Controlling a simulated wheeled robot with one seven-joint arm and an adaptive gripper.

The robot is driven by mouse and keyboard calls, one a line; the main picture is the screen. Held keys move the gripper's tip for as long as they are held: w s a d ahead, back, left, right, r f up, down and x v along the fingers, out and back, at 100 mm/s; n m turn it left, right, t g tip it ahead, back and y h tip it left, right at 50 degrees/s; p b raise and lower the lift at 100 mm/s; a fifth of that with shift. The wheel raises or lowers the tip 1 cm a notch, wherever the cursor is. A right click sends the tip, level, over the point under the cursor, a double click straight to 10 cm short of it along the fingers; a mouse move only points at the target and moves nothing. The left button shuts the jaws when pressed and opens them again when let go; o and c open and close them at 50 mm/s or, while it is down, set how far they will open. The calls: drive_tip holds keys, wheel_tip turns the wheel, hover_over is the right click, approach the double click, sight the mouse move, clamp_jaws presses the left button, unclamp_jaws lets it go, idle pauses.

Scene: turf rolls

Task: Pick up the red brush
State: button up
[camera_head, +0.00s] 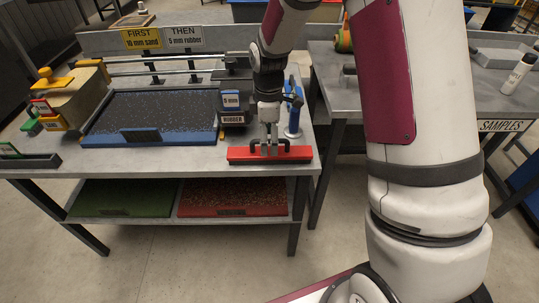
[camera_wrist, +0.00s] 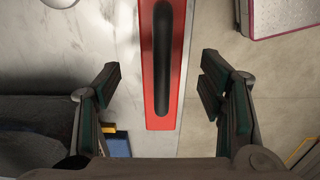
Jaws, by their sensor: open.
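The red brush (camera_head: 270,154) lies at the front right edge of the grey bench, a long red block with a black handle along its top. In the wrist view the red brush (camera_wrist: 146,70) runs upright through the upper middle, its black handle (camera_wrist: 162,60) facing me. My gripper (camera_head: 270,143) is right above the brush in the head view. In the wrist view my gripper (camera_wrist: 158,85) is open, one finger on each side of the brush, with clear gaps to it. Nothing is between the fingers except the brush below. Contact with the handle cannot be told.
A blue tray (camera_head: 150,138) of dark granules lies left of the brush. Green (camera_head: 122,198) and red (camera_head: 232,198) turf pieces lie on the lower shelf.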

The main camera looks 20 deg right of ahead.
sight(269, 151)
drive_tip(key=shift+s+f, duration=0.15)
drive_tip(key=shift+f, duration=2.75)
drive_tip(key=c, duration=1.2)
drive_tip(key=shift+c, duration=0.8)
drive_tip(key=shift+r, duration=0.15)
